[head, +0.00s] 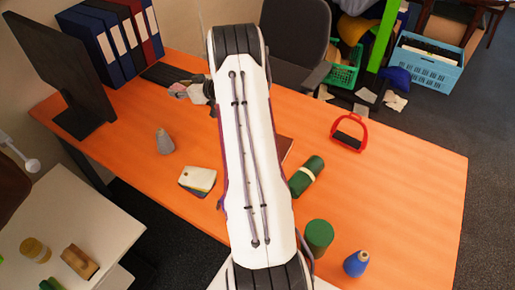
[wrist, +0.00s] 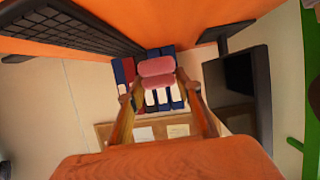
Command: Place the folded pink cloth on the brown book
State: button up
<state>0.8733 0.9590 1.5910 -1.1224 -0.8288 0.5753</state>
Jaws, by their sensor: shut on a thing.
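The folded pink cloth (wrist: 157,67) is between the two fingertips of my gripper (wrist: 158,80) in the wrist view, and the gripper is shut on it. In the head view my arm covers most of the gripper, and a small pinkish patch (head: 180,90) shows left of the arm near the keyboard. A reddish-brown edge, which looks like the brown book (head: 286,147), shows at the right side of my arm on the orange desk. The rest of it is hidden behind the arm. The cloth is apart from it.
The orange desk (head: 400,190) holds a monitor (head: 60,75), binders (head: 115,35), a keyboard (head: 165,74), a grey cone-like object (head: 165,142), a pale block (head: 198,179), a green roll (head: 306,176), a green cylinder (head: 319,236), a blue bottle (head: 356,263) and a red stirrup (head: 350,133). The right end is clear.

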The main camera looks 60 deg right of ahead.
jog(key=s+d+r+m+h, duration=0.1)
jog(key=s+d+h, duration=0.1)
jog(key=s+d, duration=0.7)
jog(key=s+d+r+m+h, duration=0.15)
jog(key=s+d, duration=0.35)
jog(key=s, duration=0.7)
jog(key=s+a, duration=0.2)
jog(key=s, duration=1.1)
jog(key=s+a+n+y, duration=0.2)
jog(key=s+a, duration=0.1)
jog(key=a, duration=0.4)
jog(key=s+a+n+y, duration=0.2)
jog(key=s+a+y, duration=0.1)
jog(key=a, duration=0.4)
jog(key=shift+a+r, duration=0.25)
jog(key=shift+a, duration=0.15)
jog(key=shift+f, duration=0.1)
jog(key=shift+f, duration=2.85)
